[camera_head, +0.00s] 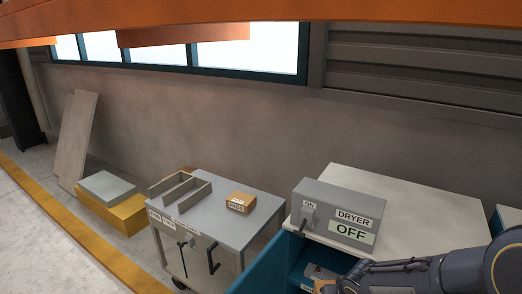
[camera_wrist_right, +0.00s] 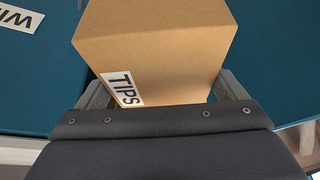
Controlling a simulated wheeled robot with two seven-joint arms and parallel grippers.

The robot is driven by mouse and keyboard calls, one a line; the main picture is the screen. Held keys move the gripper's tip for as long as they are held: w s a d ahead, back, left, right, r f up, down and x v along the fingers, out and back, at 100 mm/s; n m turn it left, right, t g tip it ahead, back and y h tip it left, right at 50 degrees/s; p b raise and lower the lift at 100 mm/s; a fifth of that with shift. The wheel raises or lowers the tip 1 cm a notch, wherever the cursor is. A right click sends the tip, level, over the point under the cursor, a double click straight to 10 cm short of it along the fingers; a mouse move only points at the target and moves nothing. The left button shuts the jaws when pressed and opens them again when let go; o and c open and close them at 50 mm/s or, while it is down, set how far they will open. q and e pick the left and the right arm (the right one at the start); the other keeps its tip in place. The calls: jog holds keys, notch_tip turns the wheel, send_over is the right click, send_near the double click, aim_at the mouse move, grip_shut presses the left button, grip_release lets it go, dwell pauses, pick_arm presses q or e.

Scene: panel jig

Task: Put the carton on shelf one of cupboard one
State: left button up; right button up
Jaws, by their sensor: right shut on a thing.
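The carton (camera_wrist_right: 150,45) is a plain brown box with a white "TIPS" label. My right gripper (camera_wrist_right: 163,92) is shut on it, with a grey finger at each side, in the right wrist view. In the head view my right arm (camera_head: 420,275) reaches in from the right to the front of a teal cupboard (camera_head: 262,268) with a white top and an open door. Only a small brown patch shows at the arm's end there. A grey labelled object (camera_head: 318,271) sits inside the cupboard. My left gripper is not in view.
A grey dryer box (camera_head: 338,210) reading "OFF" stands on the cupboard top. To its left, a grey trolley (camera_head: 225,215) carries a divided tray (camera_head: 180,190) and a small labelled brown box (camera_head: 240,202). A white label (camera_wrist_right: 18,17) lies on teal near the carton. Floor at lower left is clear.

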jog(key=f, duration=0.2)
jog(key=s+f, duration=0.1)
jog(key=f, duration=0.1)
jog(key=shift+s+d+f, duration=0.1)
jog(key=shift+s+f, duration=0.05)
jog(key=shift+f, duration=0.2)
jog(key=shift+s+d+f, duration=0.1)
jog(key=shift+f, duration=0.15)
dwell(0.5)
